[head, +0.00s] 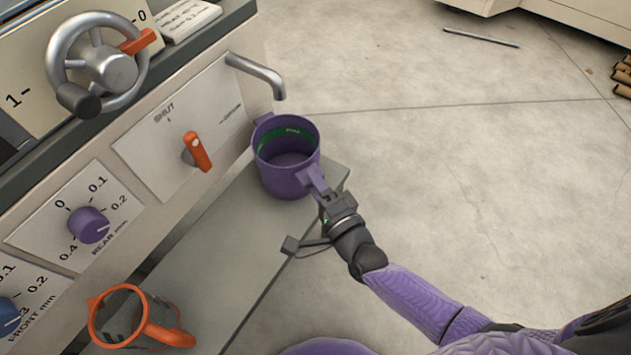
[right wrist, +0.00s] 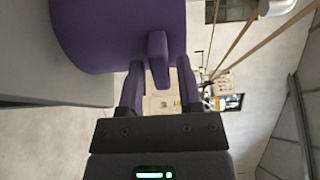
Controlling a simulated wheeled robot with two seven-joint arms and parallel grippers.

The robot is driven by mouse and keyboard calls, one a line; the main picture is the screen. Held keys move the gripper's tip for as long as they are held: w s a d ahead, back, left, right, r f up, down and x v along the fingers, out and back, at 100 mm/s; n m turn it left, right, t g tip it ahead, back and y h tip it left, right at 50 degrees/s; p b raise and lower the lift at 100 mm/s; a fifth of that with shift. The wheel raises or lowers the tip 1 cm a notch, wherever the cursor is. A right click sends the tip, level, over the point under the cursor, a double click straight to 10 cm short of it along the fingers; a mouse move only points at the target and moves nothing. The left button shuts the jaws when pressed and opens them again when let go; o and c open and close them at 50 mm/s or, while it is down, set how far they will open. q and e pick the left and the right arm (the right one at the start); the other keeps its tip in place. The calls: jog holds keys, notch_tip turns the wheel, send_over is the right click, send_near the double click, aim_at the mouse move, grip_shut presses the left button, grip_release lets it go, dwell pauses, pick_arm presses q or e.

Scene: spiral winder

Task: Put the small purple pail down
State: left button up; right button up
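The small purple pail (head: 277,181) has a green band inside its rim and appears empty. It stands upright on the grey shelf (head: 226,262), near its far end, below the metal spout; I cannot tell whether its base touches fully. My right gripper (head: 320,192) is at the pail's handle. In the right wrist view the handle (right wrist: 158,60) lies between the two fingers (right wrist: 160,75), with narrow gaps visible on both sides, so the gripper looks open around it. The pail's wall (right wrist: 115,35) fills the top of that view. My left gripper is out of view.
An orange-rimmed jug (head: 155,330) stands on the near part of the shelf. The machine panel on the left carries a handwheel (head: 108,68), an orange lever (head: 197,152), a purple knob (head: 89,225) and a metal spout (head: 260,72). Open concrete floor lies to the right.

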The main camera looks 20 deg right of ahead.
jog(key=shift+o, duration=0.5)
pick_arm(q)
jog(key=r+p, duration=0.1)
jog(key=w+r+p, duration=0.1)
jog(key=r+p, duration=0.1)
jog(key=p, duration=0.1)
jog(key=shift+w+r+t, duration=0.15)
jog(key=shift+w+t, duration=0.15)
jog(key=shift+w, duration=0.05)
pick_arm(e)
jog(key=s+d, duration=0.2)
jog(key=s, duration=1)
jog(key=shift+d, duration=0.15)
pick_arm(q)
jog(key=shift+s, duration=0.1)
pick_arm(e)
jog(key=shift+w+r, duration=0.1)
